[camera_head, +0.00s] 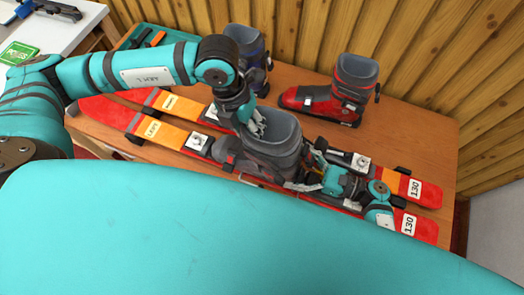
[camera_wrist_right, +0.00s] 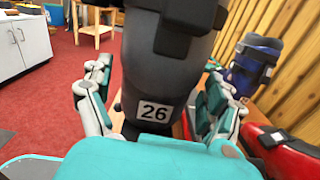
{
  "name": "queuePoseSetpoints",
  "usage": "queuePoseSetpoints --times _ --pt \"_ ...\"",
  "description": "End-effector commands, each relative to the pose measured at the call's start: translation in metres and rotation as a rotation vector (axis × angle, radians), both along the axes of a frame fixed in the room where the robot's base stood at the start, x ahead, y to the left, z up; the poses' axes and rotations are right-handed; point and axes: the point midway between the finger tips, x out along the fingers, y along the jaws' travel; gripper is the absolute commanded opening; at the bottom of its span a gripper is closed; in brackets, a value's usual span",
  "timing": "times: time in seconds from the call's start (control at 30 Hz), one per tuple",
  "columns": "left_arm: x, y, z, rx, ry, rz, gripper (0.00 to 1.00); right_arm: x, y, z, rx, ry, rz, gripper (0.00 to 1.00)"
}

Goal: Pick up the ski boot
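A dark grey ski boot (camera_head: 283,136) stands upright at the front middle of the bench, over the skis. Its back, with a white "26" label (camera_wrist_right: 154,112), fills the middle of the right wrist view. My left gripper (camera_head: 253,127) points down at the left of the boot's shaft, at or against it; its fingertips are partly hidden and I cannot tell contact. My right gripper (camera_head: 311,178) is low behind the heel. In the right wrist view its fingers (camera_wrist_right: 155,95) are spread on both sides of the boot, with small gaps showing.
Two red and orange skis (camera_head: 137,119) lie across the bench under the boot. A red and black boot (camera_head: 322,101) stands behind on the right, and a blue boot (camera_head: 250,45) at the back. A wooden wall closes the rear. The bench's right back area (camera_head: 415,130) is clear.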

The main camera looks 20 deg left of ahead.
Motion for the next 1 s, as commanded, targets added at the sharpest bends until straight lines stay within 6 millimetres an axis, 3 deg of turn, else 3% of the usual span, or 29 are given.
queuePoseSetpoints --times 0.03,0.2,0.4,0.73,1.0 --pt "0.0 0.0 0.0 0.0 0.0 0.0 0.22 0.0 0.0 0.0 0.0 0.0 0.001 0.79" --pt "0.0 0.0 0.0 0.0 0.0 0.0 0.0 0.0 0.0 0.0 0.0 0.0 0.002 0.57" --pt "0.0 0.0 0.0 0.0 0.0 0.0 0.0 -0.001 0.0 0.0 0.0 -0.001 0.002 0.31" --pt "0.001 0.0 0.004 -0.001 -0.003 0.001 0.0 0.0 0.0 0.005 0.003 -0.003 0.002 0.31" --pt "0.001 0.0 0.026 0.0 -0.003 0.001 0.0 0.0 0.0 0.026 0.003 -0.003 0.002 0.31"
